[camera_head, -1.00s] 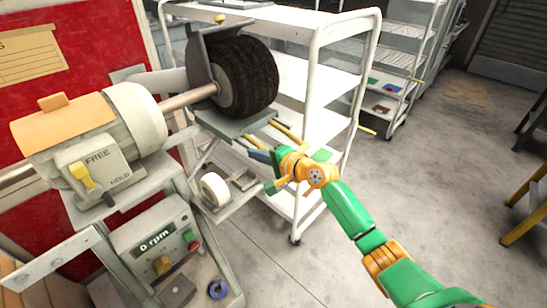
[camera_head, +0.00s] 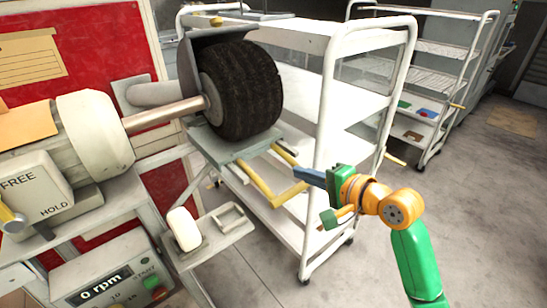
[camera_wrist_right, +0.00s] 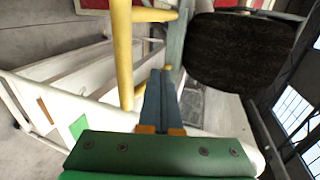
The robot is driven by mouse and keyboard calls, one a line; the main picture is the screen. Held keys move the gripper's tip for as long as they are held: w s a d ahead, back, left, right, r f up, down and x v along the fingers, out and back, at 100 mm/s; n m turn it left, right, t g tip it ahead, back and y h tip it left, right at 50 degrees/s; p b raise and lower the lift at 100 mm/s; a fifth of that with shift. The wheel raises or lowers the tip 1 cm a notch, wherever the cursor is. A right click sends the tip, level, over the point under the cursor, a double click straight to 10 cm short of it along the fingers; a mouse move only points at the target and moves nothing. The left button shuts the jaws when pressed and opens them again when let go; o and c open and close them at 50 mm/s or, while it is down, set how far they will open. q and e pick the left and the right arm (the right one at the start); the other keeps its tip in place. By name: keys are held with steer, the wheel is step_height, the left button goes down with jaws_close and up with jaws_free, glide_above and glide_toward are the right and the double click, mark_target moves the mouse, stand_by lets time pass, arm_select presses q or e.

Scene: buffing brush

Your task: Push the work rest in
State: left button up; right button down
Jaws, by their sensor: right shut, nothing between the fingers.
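The work rest (camera_head: 235,148) is a grey plate below the black buffing brush (camera_head: 245,90). A yellow U-shaped handle (camera_head: 262,187) sticks out from its front. My right gripper (camera_head: 300,172) is shut and empty, its blue fingers pointing left at the handle's outer right end. Whether they touch it I cannot tell. In the right wrist view the shut fingers (camera_wrist_right: 160,75) lie just right of the yellow handle (camera_wrist_right: 124,60), with the brush (camera_wrist_right: 240,45) to the right. My left gripper is not in view.
A white shelf cart (camera_head: 325,100) stands right behind the brush and my gripper. The motor with its FREE/HOLD switch box (camera_head: 35,190) and the 0 rpm panel (camera_head: 105,285) are at left. A small tray (camera_head: 222,240) sits below the rest.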

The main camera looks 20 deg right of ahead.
mark_target(254, 154)
steer(key=shift+w+a+r, duration=0.1)
steer(key=shift+w+a, duration=0.15)
steer(key=shift+a, duration=0.05)
steer(key=x, duration=0.4)
steer(key=a+r+p+x, duration=0.1)
steer(key=x, duration=0.7)
steer(key=shift+a+r+p, duration=0.2)
steer(key=shift+p, duration=0.15)
steer(key=shift+w+a, duration=0.15)
steer(key=shift+w, duration=0.05)
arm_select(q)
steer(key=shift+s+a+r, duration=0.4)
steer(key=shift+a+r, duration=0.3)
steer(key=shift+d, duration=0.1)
arm_select(e)
steer(key=shift+f, duration=0.1)
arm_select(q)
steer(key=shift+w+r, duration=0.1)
